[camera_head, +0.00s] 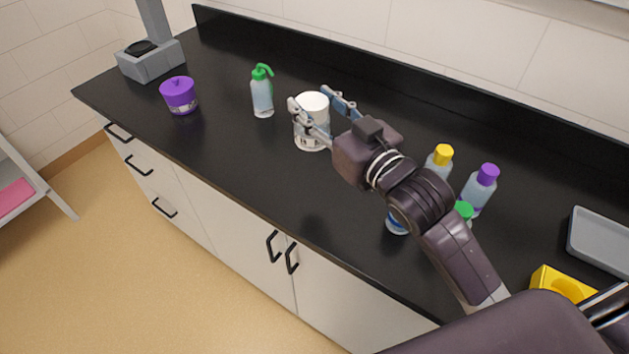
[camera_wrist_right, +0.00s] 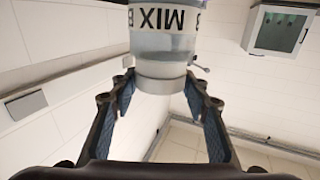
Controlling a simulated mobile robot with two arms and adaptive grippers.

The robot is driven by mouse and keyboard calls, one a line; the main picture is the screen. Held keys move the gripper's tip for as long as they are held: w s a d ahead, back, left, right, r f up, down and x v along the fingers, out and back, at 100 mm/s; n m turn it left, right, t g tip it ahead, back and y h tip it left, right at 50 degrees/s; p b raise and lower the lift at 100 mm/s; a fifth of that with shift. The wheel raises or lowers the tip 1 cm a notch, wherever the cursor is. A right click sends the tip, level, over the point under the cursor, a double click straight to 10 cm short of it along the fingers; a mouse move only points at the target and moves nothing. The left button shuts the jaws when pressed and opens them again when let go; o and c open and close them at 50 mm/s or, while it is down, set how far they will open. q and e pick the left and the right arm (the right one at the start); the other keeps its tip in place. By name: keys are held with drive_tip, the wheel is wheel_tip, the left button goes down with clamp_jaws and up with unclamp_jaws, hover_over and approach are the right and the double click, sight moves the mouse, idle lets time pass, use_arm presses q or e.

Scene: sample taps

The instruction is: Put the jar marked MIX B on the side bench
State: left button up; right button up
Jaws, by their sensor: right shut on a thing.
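The jar marked MIX B (camera_head: 312,112) is white-lidded with a pale body and stands upright in the head view, over the middle of the black bench. My right gripper (camera_head: 309,99) is shut on it near the top, one finger on each side. In the right wrist view the jar (camera_wrist_right: 165,42) appears upside down, with MIX readable on its label, between the fingers of my right gripper (camera_wrist_right: 160,82). I cannot tell whether its base touches the bench. A grey-framed piece of furniture (camera_head: 30,172), possibly the side bench, is partly visible at the left edge. My left gripper is out of view.
A green-topped bottle (camera_head: 262,92) and a purple jar (camera_head: 179,96) stand left of the held jar. A grey stand (camera_head: 150,60) is at the far left. Yellow-capped (camera_head: 441,160) and purple-capped (camera_head: 479,188) bottles stand near my arm. A grey tray (camera_head: 600,240) and yellow block (camera_head: 560,284) are right.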

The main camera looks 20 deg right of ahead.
drive_tip(key=w+r, duration=0.1)
drive_tip(key=r, duration=0.1)
drive_tip(key=w+d+r, duration=0.1)
drive_tip(key=w, duration=0.1)
drive_tip(key=shift+r, duration=0.4)
wheel_tip(320, 180, down, 19)
drive_tip(key=shift+f+b, duration=0.2)
drive_tip(key=shift+b, duration=0.1)
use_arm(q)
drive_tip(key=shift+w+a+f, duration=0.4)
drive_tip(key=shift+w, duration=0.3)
use_arm(e)
drive_tip(key=shift+f, duration=0.2)
drive_tip(key=o, duration=1.4)
